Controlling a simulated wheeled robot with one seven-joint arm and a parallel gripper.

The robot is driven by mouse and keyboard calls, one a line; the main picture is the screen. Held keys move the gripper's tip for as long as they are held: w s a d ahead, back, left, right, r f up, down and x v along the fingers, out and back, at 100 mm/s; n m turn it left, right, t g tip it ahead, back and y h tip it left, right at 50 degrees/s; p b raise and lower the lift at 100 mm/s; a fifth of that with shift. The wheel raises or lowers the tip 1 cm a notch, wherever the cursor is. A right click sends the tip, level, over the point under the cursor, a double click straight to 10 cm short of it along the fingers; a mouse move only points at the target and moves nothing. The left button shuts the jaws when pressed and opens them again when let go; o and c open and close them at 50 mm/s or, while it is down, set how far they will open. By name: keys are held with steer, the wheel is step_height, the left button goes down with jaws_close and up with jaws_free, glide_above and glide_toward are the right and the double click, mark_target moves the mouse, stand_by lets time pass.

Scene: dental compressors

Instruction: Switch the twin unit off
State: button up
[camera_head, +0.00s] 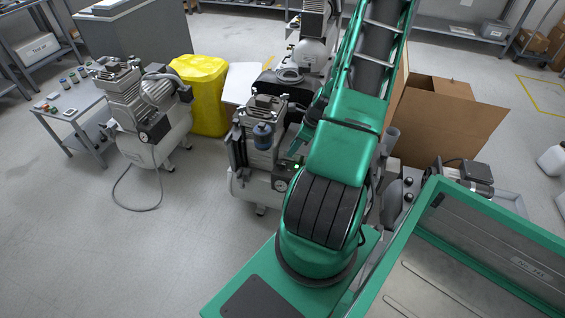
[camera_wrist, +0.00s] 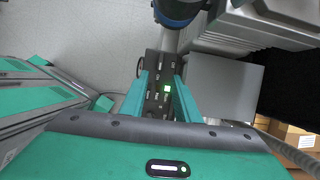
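A compressor unit (camera_head: 262,145) with a pale tank, a grey finned head and a dark blue cylinder stands in the middle of the head view, partly hidden by my arm. A green light (camera_head: 297,167) glows on its front. In the wrist view, a dark switch panel (camera_wrist: 153,98) with several small switches or markings and a lit green lamp (camera_wrist: 167,88) lies between my fingers. My gripper (camera_wrist: 160,80) is open and holds nothing, its two green fingers on either side of the panel. I cannot tell whether they touch it. The frames do not clearly show which unit is the twin.
One more (camera_head: 312,45) stands behind. A cardboard box (camera_head: 445,122) is at right. Open floor lies front left.

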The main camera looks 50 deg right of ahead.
mark_target(283, 164)
steer(key=x, duration=1.1)
steer(key=shift+w+d, duration=0.1)
steer(key=shift+d, duration=0.1)
jaws_close()
